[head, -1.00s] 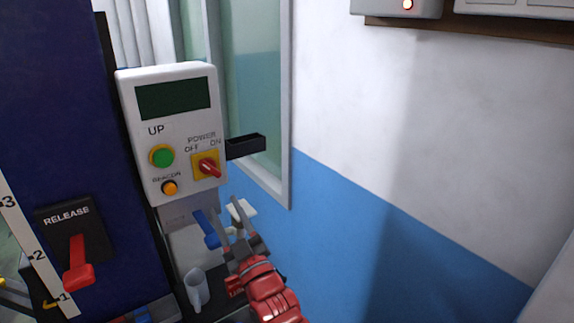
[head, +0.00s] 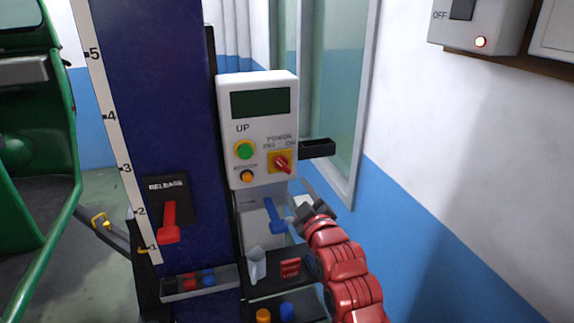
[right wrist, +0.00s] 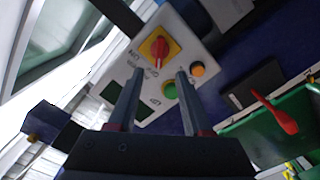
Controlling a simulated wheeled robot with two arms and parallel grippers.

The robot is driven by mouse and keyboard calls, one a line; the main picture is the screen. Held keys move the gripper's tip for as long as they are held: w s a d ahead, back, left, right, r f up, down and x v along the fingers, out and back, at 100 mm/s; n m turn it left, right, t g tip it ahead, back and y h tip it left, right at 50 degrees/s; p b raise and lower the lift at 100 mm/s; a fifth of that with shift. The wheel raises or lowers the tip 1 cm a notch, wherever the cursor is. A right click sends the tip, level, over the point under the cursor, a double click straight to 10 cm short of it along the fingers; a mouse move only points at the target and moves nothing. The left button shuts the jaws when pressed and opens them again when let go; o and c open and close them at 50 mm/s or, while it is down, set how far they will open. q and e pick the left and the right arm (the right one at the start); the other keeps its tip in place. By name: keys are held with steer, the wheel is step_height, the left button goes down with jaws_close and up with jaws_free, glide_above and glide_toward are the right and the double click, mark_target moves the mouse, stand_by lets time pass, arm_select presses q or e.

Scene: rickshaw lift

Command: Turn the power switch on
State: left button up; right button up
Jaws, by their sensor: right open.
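The power switch (head: 281,163) is a red knob on a yellow plate on the white control box (head: 289,95), under the words POWER, OFF and ON. In the right wrist view the power switch (right wrist: 158,48) lies ahead of my fingertips. The exact mark the knob points at is hard to read. My right gripper (head: 304,194) is open and empty, just below and right of the switch in the head view. In the right wrist view my right gripper (right wrist: 160,73) shows two separated fingers, with the switch beyond the gap. My left gripper is not in view.
A green UP button (head: 244,150) and an orange beacon button (head: 246,176) sit beside the switch. A black bracket (head: 318,148) juts out right of the box. The blue column (head: 160,90) carries a red release lever (head: 169,222). A blue tool (head: 275,215) is below the box.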

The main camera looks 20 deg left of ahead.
mark_target(284, 168)
steer(key=p+x, duration=0.3)
steer(key=x, duration=0.6)
steer(key=shift+w+a+r+p, duration=0.15)
steer(key=shift+r+p, duration=0.05)
steer(key=shift+p, duration=0.15)
steer(key=shift+w+a+f, duration=0.2)
steer(key=shift+w+a, duration=0.05)
steer(key=shift+w, duration=0.1)
steer(key=shift+c, duration=0.3)
jaws_close()
